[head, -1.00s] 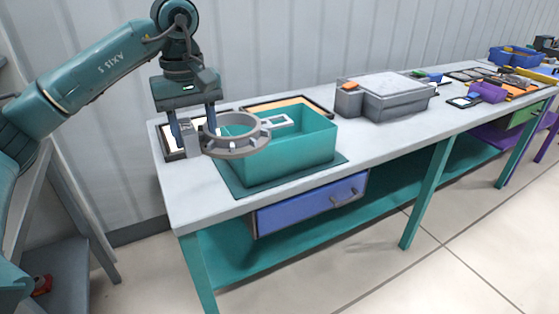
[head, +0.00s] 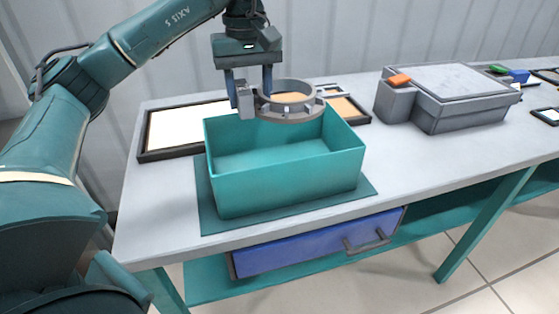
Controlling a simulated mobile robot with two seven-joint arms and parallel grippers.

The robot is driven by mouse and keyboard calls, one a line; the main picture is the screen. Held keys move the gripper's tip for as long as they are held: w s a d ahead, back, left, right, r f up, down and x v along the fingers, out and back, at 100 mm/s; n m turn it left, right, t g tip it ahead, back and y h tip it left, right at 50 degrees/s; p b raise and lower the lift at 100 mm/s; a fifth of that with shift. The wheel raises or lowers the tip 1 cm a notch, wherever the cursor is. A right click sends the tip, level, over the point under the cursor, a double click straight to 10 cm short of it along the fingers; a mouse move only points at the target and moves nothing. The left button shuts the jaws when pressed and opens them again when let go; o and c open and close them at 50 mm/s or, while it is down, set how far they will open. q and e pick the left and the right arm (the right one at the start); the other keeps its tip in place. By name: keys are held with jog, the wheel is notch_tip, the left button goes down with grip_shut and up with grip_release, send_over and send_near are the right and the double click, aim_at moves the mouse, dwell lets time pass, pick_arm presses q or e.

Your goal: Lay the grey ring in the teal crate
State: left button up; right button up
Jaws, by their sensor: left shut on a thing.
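The grey ring (head: 291,113) is a flat ring with a block-like tab on its left side. My left gripper (head: 252,100) points down and is shut on that tab. It holds the ring roughly level over the back part of the teal crate (head: 290,180), at about the height of its rim or above. The crate is open at the top, and the part of its inside that shows is empty. It stands on a dark teal mat (head: 212,222) on the grey bench. My right gripper is not in view.
A framed white panel (head: 185,127) lies left of the crate, and a framed tan panel (head: 350,107) lies behind it. The bench (head: 405,165) is clear between crate and bin. A blue drawer (head: 300,246) is below.

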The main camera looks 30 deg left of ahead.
aim_at(250, 117)
pick_arm(q)
jog(key=f+b, duration=0.1)
jog(key=f, duration=1)
jog(key=shift+s+f, duration=0.2)
jog(key=shift+f, duration=2.85)
jog(key=shift+f, duration=0.15)
jog(key=o, duration=1.2)
jog(key=shift+c, duration=0.2)
notch_tip(250, 117, up, 12)
jog(key=shift+r, duration=0.2)
